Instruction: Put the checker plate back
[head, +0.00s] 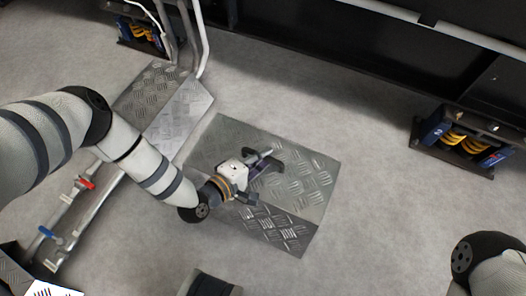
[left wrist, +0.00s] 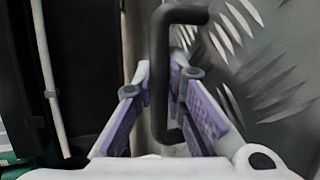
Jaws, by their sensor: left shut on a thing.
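A grey checker plate (head: 312,178) with a raised tread pattern shows in the middle of the head view, at or just above the floor; I cannot tell its exact height. A darker treaded strip (head: 270,228) shows along its lower side. My left gripper (head: 264,165) is over the plate, shut on its dark bar handle (left wrist: 160,75). In the left wrist view the purple-padded fingers (left wrist: 168,95) stand on both sides of the handle, and the treaded plate (left wrist: 265,60) fills the right side. My right gripper is out of view.
Another treaded plate (head: 185,115) lies at upper left by grey upright pipes (head: 196,40). A pipe with red (head: 87,183) and blue (head: 46,231) valve handles runs at lower left. Blue units with yellow cables (head: 460,139) stand near the dark machine base. Grey floor right of the plate is clear.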

